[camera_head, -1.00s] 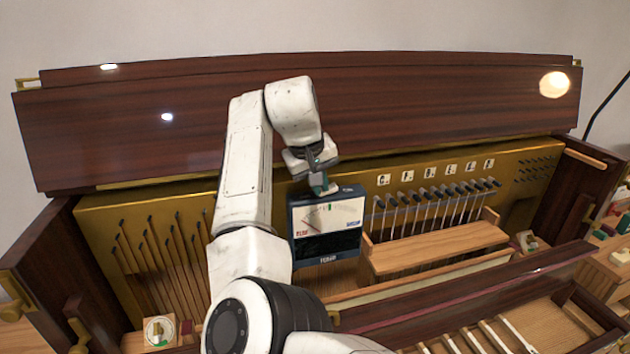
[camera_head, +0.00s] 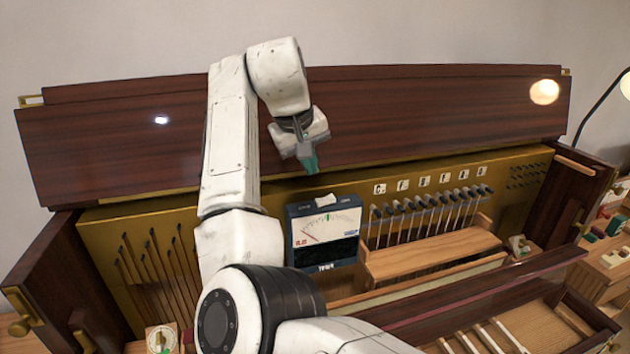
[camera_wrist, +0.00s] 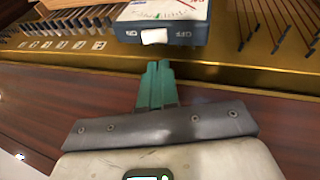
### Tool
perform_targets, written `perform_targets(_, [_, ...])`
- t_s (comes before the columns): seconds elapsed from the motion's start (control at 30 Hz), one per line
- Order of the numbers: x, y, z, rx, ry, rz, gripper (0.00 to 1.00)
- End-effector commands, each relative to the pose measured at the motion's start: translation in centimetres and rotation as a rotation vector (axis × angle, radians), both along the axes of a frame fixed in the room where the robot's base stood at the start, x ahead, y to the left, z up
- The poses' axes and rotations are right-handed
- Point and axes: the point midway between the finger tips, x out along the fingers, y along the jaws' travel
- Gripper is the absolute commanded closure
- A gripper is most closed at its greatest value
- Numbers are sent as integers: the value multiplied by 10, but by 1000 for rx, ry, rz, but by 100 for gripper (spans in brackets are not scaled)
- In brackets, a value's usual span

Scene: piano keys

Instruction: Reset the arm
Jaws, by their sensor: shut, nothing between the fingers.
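My arm (camera_head: 228,150) is raised in front of the open piano's dark wooden lid. My gripper (camera_head: 310,166) is above the blue tuner box in the head view, with its green fingertips shut and nothing between them. In the wrist view the green fingers of my gripper (camera_wrist: 156,78) lie together, apart from the tuner's edge. The tuner (camera_head: 323,236) has a white dial and a dark lower panel, and it also shows in the wrist view (camera_wrist: 185,32). Its white switch (camera_wrist: 154,36) sits at the edge between the OFF and ON markings.
Several hammers (camera_head: 430,203) stand right of the tuner above a wooden block (camera_head: 435,255). Thin rods (camera_head: 155,265) stand to the left. The lid (camera_head: 420,115) rises behind my gripper. A lamp (camera_head: 600,95) and shelf items (camera_head: 615,228) are at the right.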

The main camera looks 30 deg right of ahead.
Motion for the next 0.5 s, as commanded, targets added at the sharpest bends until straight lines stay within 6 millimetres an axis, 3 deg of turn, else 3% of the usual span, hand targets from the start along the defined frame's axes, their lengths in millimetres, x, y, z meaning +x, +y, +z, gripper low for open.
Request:
perform_targets(0.2, [-6, 13, 30, 0, -2, 1, 100])
perform_targets(0.5, [-8, 17, 41, 0, -1, 1, 100])
